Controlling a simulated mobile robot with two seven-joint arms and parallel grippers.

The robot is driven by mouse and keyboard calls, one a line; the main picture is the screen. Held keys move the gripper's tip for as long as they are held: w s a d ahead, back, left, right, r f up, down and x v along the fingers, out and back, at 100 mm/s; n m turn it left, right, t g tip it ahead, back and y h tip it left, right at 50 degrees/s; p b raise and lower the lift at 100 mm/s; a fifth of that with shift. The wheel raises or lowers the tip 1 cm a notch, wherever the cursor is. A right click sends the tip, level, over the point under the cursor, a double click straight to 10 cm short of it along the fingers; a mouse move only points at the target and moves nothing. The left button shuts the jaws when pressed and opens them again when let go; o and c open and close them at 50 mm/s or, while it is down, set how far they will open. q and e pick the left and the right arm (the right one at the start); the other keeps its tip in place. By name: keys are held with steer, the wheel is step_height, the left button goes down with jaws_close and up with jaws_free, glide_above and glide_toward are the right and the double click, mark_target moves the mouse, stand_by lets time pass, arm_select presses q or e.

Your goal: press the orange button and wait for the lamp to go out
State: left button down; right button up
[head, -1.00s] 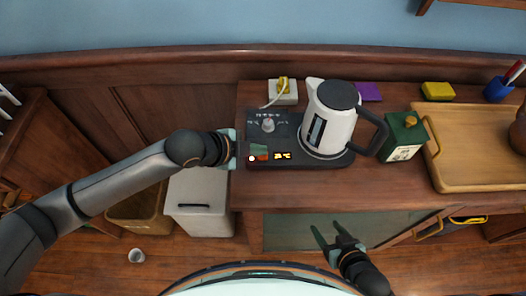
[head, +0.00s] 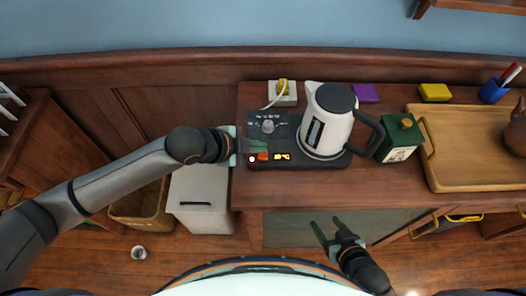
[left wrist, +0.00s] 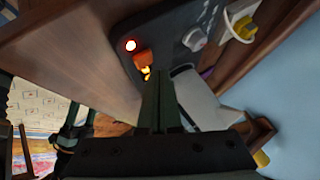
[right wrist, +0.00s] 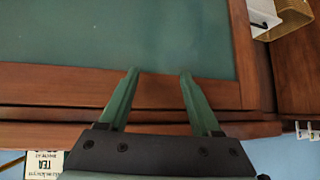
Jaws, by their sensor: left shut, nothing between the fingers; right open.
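The black kettle base (head: 330,158) stands on the wooden cabinet top with a white kettle (head: 336,128) on it. In the head view the orange button (head: 263,156) and lit lamp (head: 251,159) are at the base's front left corner. My left gripper (head: 258,148) is shut and empty, fingertips close to the button; I cannot tell whether they touch it. My right gripper (head: 327,227) is open and empty, in front of the cabinet.
A dial (head: 268,126) and a yellow display (head: 282,156) are on the base. A socket with a plug (head: 283,93) is behind it. A green tea tin (head: 400,137) and a wooden tray (head: 470,180) stand to the right. A white bin (head: 205,200) is below my left arm.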

mark_target(258, 159)
arm_select(q)
step_height(258, 159, up, 3)
steer(key=p, duration=0.2)
steer(key=shift+f+p, duration=0.1)
steer(key=shift+p, duration=0.2)
steer(key=shift+r, duration=1.05)
arm_select(e)
step_height(258, 159, up, 3)
steer(key=shift+r, duration=0.2)
